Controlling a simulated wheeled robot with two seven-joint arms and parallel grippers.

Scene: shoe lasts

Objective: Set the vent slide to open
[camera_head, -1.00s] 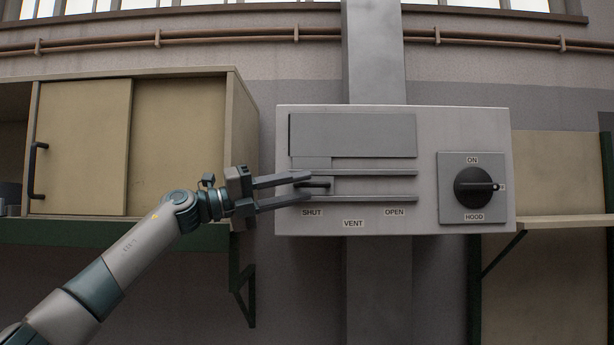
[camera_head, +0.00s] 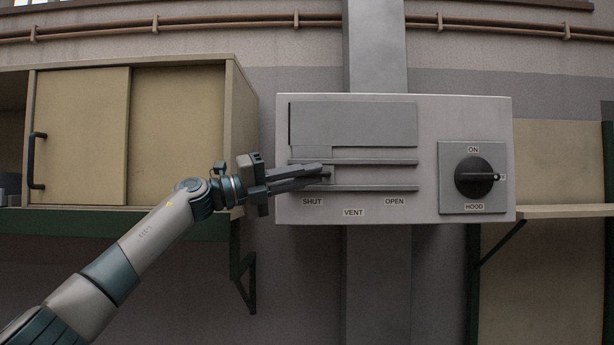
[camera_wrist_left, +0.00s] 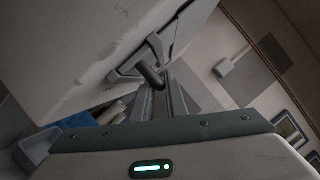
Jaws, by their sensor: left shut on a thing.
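The vent slide's dark handle (camera_head: 327,174) sits between two horizontal rails at the left end of the slot, above the SHUT label (camera_head: 312,202). The OPEN label (camera_head: 394,201) is under the right end of the rails. My left gripper (camera_head: 322,173) is shut on the handle, and its fingers hide most of it. In the left wrist view the dark handle (camera_wrist_left: 150,76) shows at the tips of the fingers (camera_wrist_left: 157,98). My right gripper is not in view.
The grey control box (camera_head: 470,120) carries a black HOOD knob (camera_head: 474,177) at its right. A cabinet with a sliding door (camera_head: 82,137) stands left, above my forearm. A shelf (camera_head: 568,211) is at the right. The rails right of the handle are clear.

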